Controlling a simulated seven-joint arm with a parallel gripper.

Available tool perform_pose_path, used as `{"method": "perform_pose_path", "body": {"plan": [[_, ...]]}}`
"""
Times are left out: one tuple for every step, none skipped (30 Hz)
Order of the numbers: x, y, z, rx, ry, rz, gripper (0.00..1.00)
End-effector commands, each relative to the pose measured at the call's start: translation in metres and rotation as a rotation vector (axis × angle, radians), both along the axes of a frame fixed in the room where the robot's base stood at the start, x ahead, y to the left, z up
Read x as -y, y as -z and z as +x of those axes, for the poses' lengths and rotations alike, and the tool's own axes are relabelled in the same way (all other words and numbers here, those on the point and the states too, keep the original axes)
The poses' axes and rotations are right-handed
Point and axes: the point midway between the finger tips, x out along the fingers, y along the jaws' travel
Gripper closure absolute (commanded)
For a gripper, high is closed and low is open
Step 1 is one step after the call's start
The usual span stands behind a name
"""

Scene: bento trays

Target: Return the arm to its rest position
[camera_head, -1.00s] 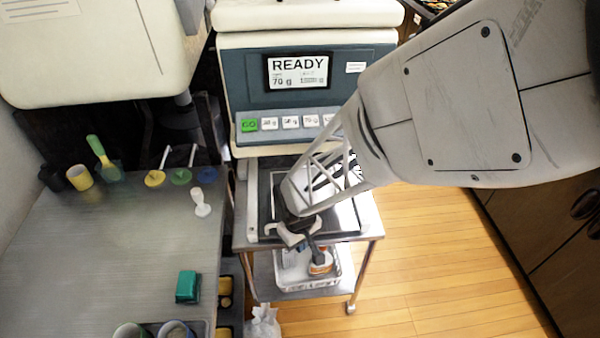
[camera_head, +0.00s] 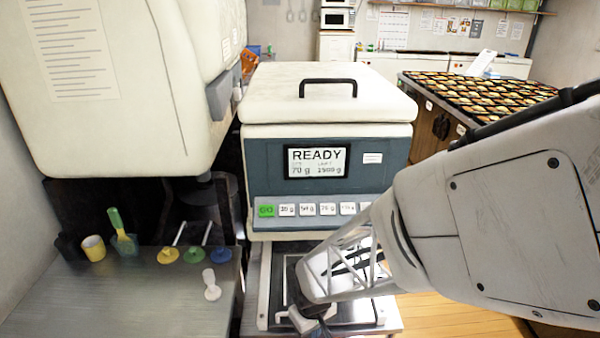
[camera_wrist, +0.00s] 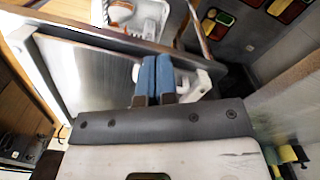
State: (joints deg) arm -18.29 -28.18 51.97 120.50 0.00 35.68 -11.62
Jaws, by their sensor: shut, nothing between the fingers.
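My gripper (camera_wrist: 154,75) shows in the wrist view with its two blue-grey fingers pressed together and nothing between them. It is above the metal cart top in front of the machine. In the head view my arm comes in from the right, and the wrist end (camera_head: 312,318) hangs low over the weighing plate (camera_head: 352,312); the fingertips are cut off by the bottom edge there. The machine (camera_head: 327,218) stands behind it, its screen (camera_head: 317,161) reading READY, 70 g.
A steel counter (camera_head: 110,300) on the left holds a yellow cup (camera_head: 94,248), a green-handled scoop (camera_head: 122,238), several coloured discs with handles and a white stamp-like piece (camera_head: 211,285). A table of filled bento trays (camera_head: 480,92) is at the back right. Wooden floor (camera_head: 455,318) is clear at lower right.

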Motion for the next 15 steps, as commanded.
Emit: {"method": "perform_pose_path", "body": {"plan": [[0.001,-0.003,0.0,0.002,0.003,0.0,1.0],[0.002,-0.005,0.001,0.004,0.006,0.001,1.0],[0.003,-0.009,0.001,0.007,0.012,0.002,1.0],[0.005,-0.013,0.001,0.009,0.017,0.003,1.0],[0.007,-0.017,0.001,0.011,0.024,0.003,1.0],[0.009,-0.025,0.001,0.016,0.035,0.005,1.0],[0.012,-0.031,0.001,0.021,0.044,0.006,1.0],[0.015,-0.039,0.002,0.026,0.055,0.008,1.0],[0.02,-0.05,0.001,0.033,0.072,0.01,1.0],[0.024,-0.06,0.001,0.04,0.085,0.011,1.0],[0.028,-0.069,0.0,0.046,0.1,0.014,1.0],[0.034,-0.083,-0.002,0.056,0.122,0.016,1.0],[0.039,-0.094,-0.003,0.063,0.139,0.018,1.0],[0.044,-0.104,-0.006,0.069,0.156,0.019,1.0],[0.051,-0.119,-0.009,0.081,0.18,0.022,1.0]]}}
